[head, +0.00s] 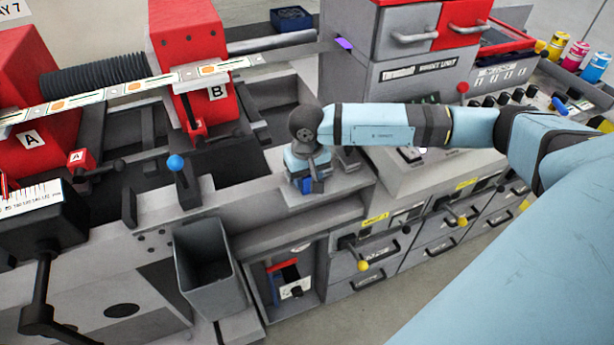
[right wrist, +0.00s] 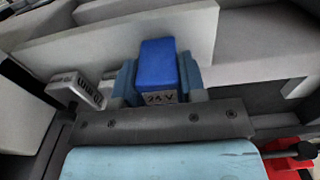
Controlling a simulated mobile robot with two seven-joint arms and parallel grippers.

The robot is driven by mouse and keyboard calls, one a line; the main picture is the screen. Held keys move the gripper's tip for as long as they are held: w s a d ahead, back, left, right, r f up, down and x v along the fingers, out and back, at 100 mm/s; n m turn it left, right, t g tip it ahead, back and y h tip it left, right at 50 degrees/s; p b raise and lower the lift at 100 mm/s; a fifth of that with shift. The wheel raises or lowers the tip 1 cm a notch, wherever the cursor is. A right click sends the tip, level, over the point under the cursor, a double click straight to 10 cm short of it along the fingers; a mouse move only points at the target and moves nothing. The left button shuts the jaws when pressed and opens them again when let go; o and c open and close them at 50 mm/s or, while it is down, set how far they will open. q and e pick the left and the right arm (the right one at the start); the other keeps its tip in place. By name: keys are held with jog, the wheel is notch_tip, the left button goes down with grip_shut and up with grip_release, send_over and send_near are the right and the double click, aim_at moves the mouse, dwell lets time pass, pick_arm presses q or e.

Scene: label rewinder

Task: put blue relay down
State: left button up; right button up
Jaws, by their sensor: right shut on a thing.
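The blue relay (right wrist: 158,66) is a small blue block with a pale band marked "24 V", seen between the two fingers of my right gripper (right wrist: 157,82) in the right wrist view. The right gripper is shut on it. In the head view the right gripper (head: 306,181) points down at the grey ledge of the machine, and a bit of the blue relay (head: 307,186) shows between its fingers. I cannot tell whether the relay touches the ledge. My left gripper is not in view.
A grey open bin (head: 208,265) hangs at the front left of the ledge. Below is an open compartment (head: 290,280) with red and blue parts. A lever with a blue knob (head: 177,163) stands to the left. Bare ledge (head: 345,208) lies right of the gripper.

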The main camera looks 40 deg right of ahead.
jog(key=o, duration=0.9)
jog(key=shift+o, duration=0.2)
